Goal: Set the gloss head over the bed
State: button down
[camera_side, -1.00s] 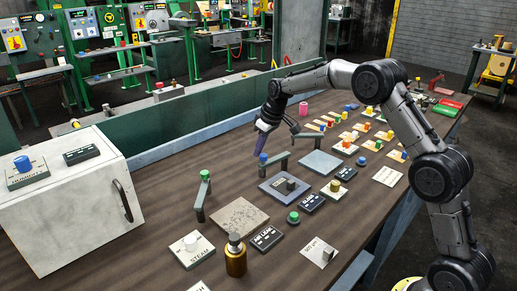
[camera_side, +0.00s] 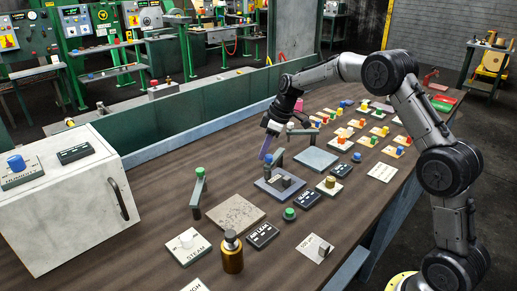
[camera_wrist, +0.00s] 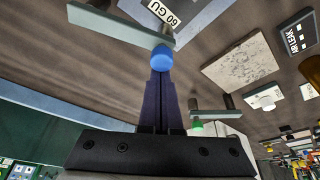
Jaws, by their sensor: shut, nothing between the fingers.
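The gloss head looks to be the grey swing arm with a blue knob (camera_side: 268,158), at the far left edge of a blue-grey bed plate (camera_side: 262,184). In the wrist view its bar (camera_wrist: 115,24) and blue knob (camera_wrist: 162,58) lie beside the plate (camera_wrist: 205,16), which carries a "60 GU" label (camera_wrist: 163,12). The knob end reaches the plate's edge; how far it overlaps I cannot tell. My gripper (camera_side: 265,157) is shut and points down at the knob, its fingertips against or very near it.
A green-knobbed arm (camera_side: 199,182) stands beside a speckled plate (camera_side: 235,211). A plain grey plate (camera_side: 316,159) lies to the right. Bare wood shows at the left middle.

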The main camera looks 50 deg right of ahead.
aim_at(271, 159)
jog(key=shift+s+d+n+g+y, duration=0.25)
jog(key=shift+s+n+g+y, duration=0.05)
jog(key=shift+s+n, duration=0.65)
jog(key=shift+s+d, duration=0.25)
jog(key=shift+s, duration=0.3)
